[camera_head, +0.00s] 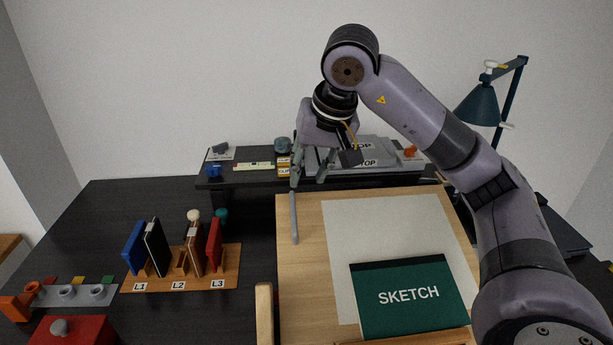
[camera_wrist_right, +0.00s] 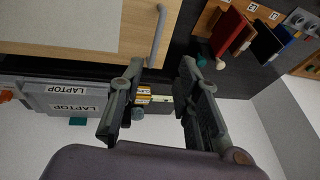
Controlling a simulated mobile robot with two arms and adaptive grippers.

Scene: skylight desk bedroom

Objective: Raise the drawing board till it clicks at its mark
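The drawing board (camera_head: 300,290) is a pale wooden panel at the desk's front, carrying a grey sheet (camera_head: 345,225) and a green SKETCH book (camera_head: 408,297). A thin grey bar (camera_head: 294,222) runs along its left edge near the far corner. My right gripper (camera_head: 309,180) is over the board's far edge, by the bar's far end. In the right wrist view, its fingers (camera_wrist_right: 161,72) are apart, with nothing gripped. There the bar (camera_wrist_right: 158,35) ends close to the left finger's tip; I cannot tell whether they touch. The board (camera_wrist_right: 85,42) fills the upper left. My left gripper is not in view.
A raised black shelf behind the board bears grey slabs labelled LAPTOP (camera_wrist_right: 68,100) and small items. A wooden rack (camera_head: 180,281) with upright books stands left of the board. A red box (camera_head: 85,333) is front left; a teal lamp (camera_head: 480,105) stands back right.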

